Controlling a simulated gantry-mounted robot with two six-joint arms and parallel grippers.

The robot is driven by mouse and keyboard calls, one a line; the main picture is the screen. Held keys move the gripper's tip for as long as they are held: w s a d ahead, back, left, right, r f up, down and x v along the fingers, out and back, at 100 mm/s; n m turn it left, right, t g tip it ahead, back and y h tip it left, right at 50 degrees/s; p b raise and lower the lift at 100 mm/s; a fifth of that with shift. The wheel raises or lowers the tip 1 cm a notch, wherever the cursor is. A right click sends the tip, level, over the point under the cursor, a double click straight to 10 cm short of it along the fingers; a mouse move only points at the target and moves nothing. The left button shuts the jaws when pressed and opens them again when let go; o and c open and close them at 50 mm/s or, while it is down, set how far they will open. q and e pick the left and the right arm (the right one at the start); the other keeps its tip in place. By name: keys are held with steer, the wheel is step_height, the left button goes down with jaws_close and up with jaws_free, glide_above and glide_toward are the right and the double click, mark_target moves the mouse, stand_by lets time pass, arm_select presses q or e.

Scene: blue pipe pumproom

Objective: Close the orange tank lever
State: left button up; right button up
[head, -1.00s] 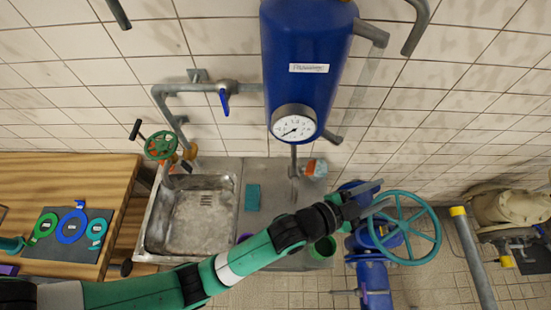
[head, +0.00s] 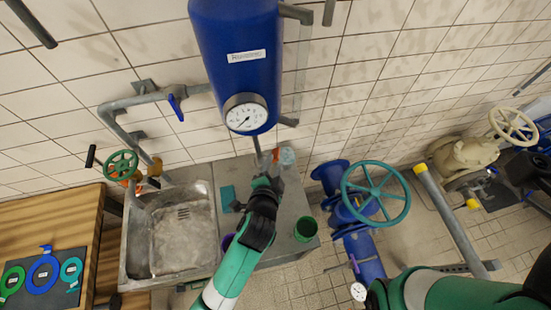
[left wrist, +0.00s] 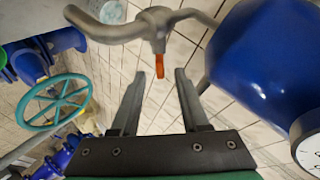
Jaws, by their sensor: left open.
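The orange tank lever (left wrist: 159,66) hangs from a valve on a grey pipe (left wrist: 115,30) in the left wrist view. It lies between the lines of my two fingers, near their tips, and no contact is visible. My left gripper (head: 269,178) is open and empty, just below the blue tank (head: 235,50) in the head view. A small orange patch (head: 275,155) shows by its tip there; I cannot tell whether it is the lever. The tank fills the right of the left wrist view (left wrist: 265,70).
The gauge (head: 246,113) is at the tank's base. A teal handwheel (head: 376,193) on blue pipework stands right of my left gripper. Below are a sink (head: 182,235) and a green cup (head: 305,229). A blue lever (head: 176,107) is on the left pipe.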

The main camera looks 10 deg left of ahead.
mark_target(276, 153)
arm_select(q)
steer(key=b+x, duration=0.1)
steer(key=x, duration=0.6)
steer(key=shift+w, duration=0.1)
jaws_close()
